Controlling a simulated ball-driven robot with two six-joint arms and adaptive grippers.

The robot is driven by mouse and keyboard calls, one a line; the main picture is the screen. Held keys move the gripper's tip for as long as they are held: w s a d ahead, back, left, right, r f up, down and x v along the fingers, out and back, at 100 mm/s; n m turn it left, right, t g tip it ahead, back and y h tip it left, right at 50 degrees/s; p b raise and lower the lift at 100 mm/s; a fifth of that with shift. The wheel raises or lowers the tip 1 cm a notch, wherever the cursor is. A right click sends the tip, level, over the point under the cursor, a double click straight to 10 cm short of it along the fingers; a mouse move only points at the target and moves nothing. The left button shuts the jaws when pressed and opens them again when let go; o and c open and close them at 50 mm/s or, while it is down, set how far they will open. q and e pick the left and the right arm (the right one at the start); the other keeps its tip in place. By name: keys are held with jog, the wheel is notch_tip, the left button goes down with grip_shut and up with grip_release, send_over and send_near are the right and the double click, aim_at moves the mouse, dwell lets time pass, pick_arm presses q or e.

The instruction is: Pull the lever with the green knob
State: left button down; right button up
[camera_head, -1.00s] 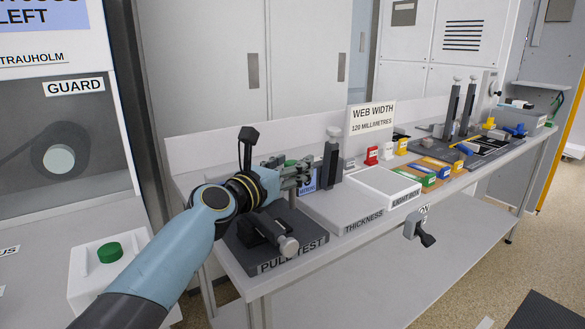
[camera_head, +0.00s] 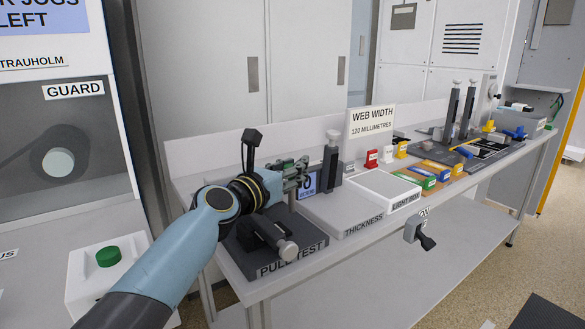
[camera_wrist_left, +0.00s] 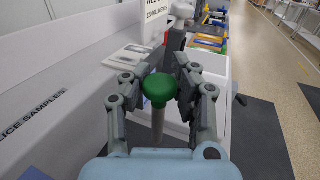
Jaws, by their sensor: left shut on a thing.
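The green knob (camera_wrist_left: 160,88) is a rounded cap on top of a pale upright lever shaft (camera_wrist_left: 157,126) in the left wrist view. My left gripper (camera_wrist_left: 161,84) has one finger on each side of the knob and is shut on it. In the head view the left gripper (camera_head: 299,170) is above the back of the pull test stand (camera_head: 275,245), beside a small blue-and-white display (camera_head: 308,186). The fingers largely hide the knob there. My right gripper does not show.
Right of the stand are the thickness gauge (camera_head: 332,158), the white light box (camera_head: 384,187) and coloured blocks (camera_head: 428,176). A green button (camera_head: 108,256) sits on a white box at lower left. An ON switch (camera_head: 420,234) hangs on the bench front.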

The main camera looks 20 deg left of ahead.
pick_arm(q)
jog(key=shift+f, duration=0.2)
jog(key=shift+s+d+f+b, duration=0.15)
jog(key=shift+d+b, duration=0.05)
jog(key=shift+b, duration=0.2)
jog(key=shift+s+d+f+m+t+h+b, duration=0.15)
jog(key=shift+s+d+f+m+b, duration=0.15)
jog(key=shift+s+d+m+b, duration=0.35)
jog(key=shift+s+d+f+m+t+h+b, duration=0.1)
jog(key=shift+s+d+f+m+b, duration=0.25)
jog(key=shift+s+d, duration=0.35)
jog(key=shift+s+d+f+m+t+h+b, duration=0.15)
jog(key=shift+s+d+f+m+b, duration=0.25)
jog(key=shift+d, duration=0.45)
jog(key=shift+r, duration=0.1)
